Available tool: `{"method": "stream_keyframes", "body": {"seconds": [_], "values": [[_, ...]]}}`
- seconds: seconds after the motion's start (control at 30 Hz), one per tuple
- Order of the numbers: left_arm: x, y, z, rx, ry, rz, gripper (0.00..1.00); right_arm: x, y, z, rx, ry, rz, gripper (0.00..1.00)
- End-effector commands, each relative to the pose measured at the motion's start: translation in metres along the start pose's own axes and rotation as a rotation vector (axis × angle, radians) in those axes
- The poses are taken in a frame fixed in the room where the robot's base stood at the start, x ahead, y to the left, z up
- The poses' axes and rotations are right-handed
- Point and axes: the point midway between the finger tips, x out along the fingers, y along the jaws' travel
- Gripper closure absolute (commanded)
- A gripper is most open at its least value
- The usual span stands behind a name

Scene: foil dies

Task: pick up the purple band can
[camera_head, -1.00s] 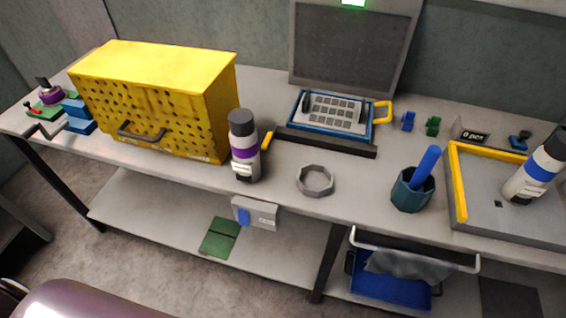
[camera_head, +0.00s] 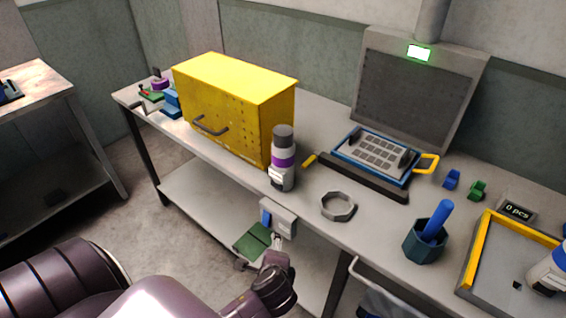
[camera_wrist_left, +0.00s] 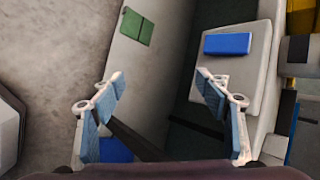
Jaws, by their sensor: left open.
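The purple band can (camera_head: 283,160) stands upright on the bench in the head view, with a grey cap, a purple band and a white lower body. It is close to the right front corner of the yellow cabinet. My left gripper (camera_head: 260,252) is below and in front of the can, apart from it, at the bench's front edge. In the left wrist view my left gripper (camera_wrist_left: 159,80) has its fingers spread wide with nothing between them. I cannot clearly make out the can in that view. My right gripper is not in view.
The yellow cabinet (camera_head: 225,108) stands left of the can. A grey ring (camera_head: 338,206) lies to its right, and a teal cup (camera_head: 423,242) stands further right. A grey box with a blue panel (camera_head: 281,217) hangs at the bench front; green sheets (camera_head: 254,240) lie on the lower shelf.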

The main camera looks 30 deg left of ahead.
Motion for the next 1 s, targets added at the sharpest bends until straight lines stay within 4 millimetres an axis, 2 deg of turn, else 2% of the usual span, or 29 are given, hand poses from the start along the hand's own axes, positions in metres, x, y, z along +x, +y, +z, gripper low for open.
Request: {"method": "stream_keyframes", "body": {"seconds": [0.1, 0.17, 0.37, 0.6, 0.7, 0.8, 1.0], "values": [[-0.029, -0.039, 0.017, 0.039, -0.042, -0.064, 0.32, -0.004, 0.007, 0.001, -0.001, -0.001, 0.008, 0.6], [-0.036, -0.059, 0.024, 0.11, -0.079, -0.11, 0.32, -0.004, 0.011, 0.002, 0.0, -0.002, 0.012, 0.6], [-0.037, -0.113, 0.029, 0.43, -0.217, -0.255, 0.32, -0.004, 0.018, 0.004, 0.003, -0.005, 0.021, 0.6], [-0.054, -0.192, 0.022, 0.909, -0.489, -0.427, 0.32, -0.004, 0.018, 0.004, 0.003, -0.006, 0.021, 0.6], [-0.064, -0.216, 0.017, 1.069, -0.602, -0.466, 0.32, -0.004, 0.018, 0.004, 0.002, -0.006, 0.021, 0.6], [-0.071, -0.23, 0.014, 1.16, -0.672, -0.485, 0.32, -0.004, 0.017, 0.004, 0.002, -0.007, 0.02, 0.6], [-0.063, -0.248, 0.017, 1.203, -0.707, -0.491, 0.32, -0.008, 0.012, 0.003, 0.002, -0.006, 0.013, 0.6]]}}
